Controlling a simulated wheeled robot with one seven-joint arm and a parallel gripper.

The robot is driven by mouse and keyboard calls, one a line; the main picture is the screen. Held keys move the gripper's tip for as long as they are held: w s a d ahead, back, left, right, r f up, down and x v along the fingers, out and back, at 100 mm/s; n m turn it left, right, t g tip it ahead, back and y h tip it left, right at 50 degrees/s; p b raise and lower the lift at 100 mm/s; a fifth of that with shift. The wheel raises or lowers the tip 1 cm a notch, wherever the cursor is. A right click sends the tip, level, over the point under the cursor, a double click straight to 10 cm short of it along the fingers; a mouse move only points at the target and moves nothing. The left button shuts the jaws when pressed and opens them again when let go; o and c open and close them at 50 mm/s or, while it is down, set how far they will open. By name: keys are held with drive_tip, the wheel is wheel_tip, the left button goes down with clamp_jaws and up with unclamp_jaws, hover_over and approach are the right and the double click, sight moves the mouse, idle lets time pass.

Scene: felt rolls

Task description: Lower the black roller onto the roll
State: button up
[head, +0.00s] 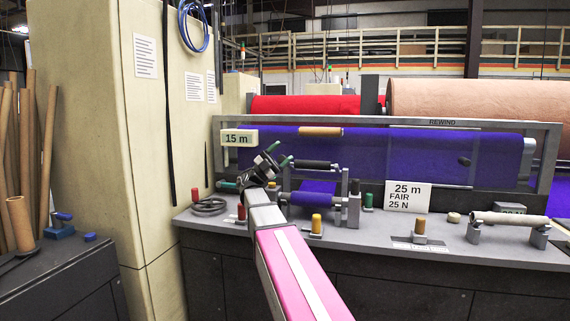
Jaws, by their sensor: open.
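The black roller (316,165) lies level in a grey frame in the middle of the head view, above a small purple-blue roll (312,199). A visible gap separates the two. The roll sits on a spindle with a grey block (353,203) at its right end. My gripper (280,154) is open and appears empty, with green-tipped fingers pointing up and right. In the picture it is just left of the black roller's left end. I cannot tell how near it is in depth. My arm hides part of the bench below the gripper.
A beige cabinet (95,110) blocks the left.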

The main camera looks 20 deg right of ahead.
drive_tip(key=s+a+r, duration=0.3)
drive_tip(key=a+r, duration=0.3)
drive_tip(key=a, duration=0.3)
drive_tip(key=shift+s+a, duration=0.15)
drive_tip(key=shift+a, duration=0.05)
